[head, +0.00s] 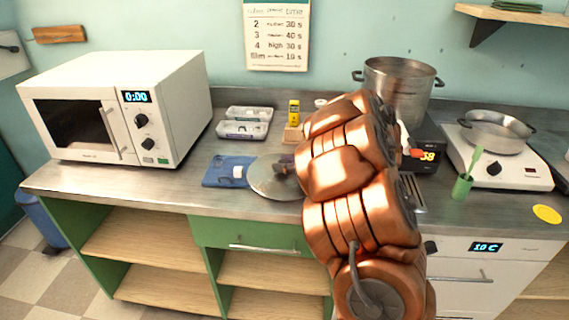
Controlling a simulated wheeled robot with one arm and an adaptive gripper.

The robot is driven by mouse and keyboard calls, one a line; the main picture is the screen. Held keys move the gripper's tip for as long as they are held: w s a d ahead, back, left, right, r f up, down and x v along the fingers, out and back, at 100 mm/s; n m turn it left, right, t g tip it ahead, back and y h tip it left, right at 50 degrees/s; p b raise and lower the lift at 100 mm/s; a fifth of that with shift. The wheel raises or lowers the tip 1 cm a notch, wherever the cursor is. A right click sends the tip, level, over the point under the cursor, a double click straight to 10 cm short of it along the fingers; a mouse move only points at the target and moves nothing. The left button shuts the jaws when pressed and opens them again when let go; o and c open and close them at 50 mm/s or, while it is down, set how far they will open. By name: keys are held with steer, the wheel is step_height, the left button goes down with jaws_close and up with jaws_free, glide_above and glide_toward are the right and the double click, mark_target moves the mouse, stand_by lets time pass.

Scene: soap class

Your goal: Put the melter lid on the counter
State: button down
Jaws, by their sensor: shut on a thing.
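The melter lid (262,184), a round grey metal disc, is at the counter's front edge, left of my arm. My gripper (286,164) is shut on it near the lid's middle, where small dark parts show; my copper-coloured arm hides most of the gripper and the lid's right side. I cannot tell whether the lid touches the counter (130,182). A tall steel pot (398,82), open at the top, stands at the back right by a black unit with a lit display (428,156).
A white microwave (120,105) fills the left end. A blue mat (228,171) is close left of the lid, with clear trays (246,122) and a yellow bottle (294,112) behind. A hot plate with a pan (495,132) and a green cup (462,187) stand right.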

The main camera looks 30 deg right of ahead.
steer(key=c, duration=0.7)
jaws_free()
steer(key=shift+a+f, duration=0.1)
steer(key=shift+f, duration=0.05)
steer(key=shift+o, duration=0.2)
steer(key=shift+s, duration=0.1)
steer(key=shift+b+v, duration=0.6)
steer(key=shift+v, duration=3.15)
